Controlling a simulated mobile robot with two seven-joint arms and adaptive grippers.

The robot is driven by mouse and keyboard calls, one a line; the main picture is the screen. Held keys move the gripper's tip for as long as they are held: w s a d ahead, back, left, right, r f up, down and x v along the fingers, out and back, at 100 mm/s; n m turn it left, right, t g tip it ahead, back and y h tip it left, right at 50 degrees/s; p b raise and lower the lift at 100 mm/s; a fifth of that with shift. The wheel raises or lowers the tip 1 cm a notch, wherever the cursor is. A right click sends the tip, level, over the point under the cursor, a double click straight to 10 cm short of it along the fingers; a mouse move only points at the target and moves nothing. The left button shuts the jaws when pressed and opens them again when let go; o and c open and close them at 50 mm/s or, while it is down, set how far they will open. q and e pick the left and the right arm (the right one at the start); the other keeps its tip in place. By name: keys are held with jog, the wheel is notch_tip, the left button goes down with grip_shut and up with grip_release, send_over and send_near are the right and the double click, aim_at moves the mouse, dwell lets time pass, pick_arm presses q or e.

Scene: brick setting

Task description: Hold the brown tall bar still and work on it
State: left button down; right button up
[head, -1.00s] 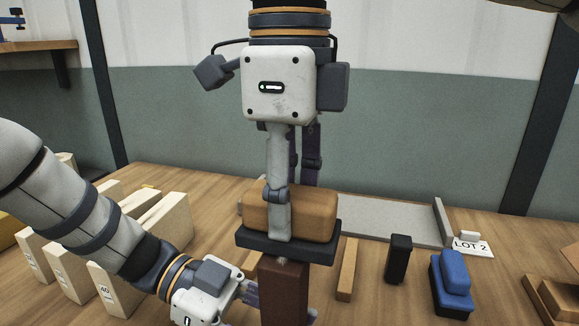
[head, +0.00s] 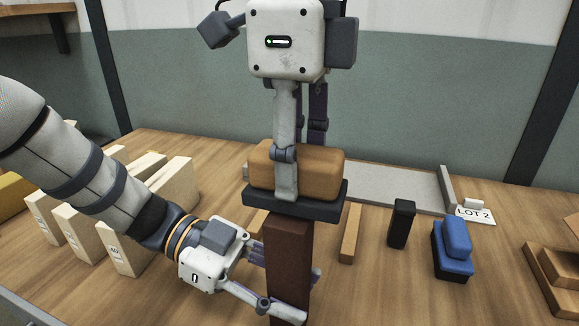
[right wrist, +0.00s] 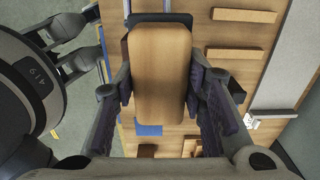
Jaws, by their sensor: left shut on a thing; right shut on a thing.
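The brown tall bar (head: 288,258) stands upright, dark reddish brown; its foot is cut off at the bottom of the head view. My left gripper (head: 290,292) is shut on the bar, with a finger across its front low down. My right gripper (head: 303,168) points down and is shut on an orange-brown wooden block (head: 322,172) with a flat dark base (head: 310,208). The base lies flat over the bar's top end and appears to touch it.
Several pale blocks (head: 125,250) stand at the left under my left arm. A narrow wooden strip (head: 350,235), a black block (head: 401,223) and a blue-and-black block (head: 452,252) are at the right. Behind lies a grey tray (head: 400,182) beside a LOT 2 card (head: 473,214).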

jog(key=shift+s+r, duration=0.1)
jog(key=shift+r, duration=3.85)
pick_arm(q)
jog(key=c, duration=1)
grip_release()
jog(key=shift+o, duration=0.2)
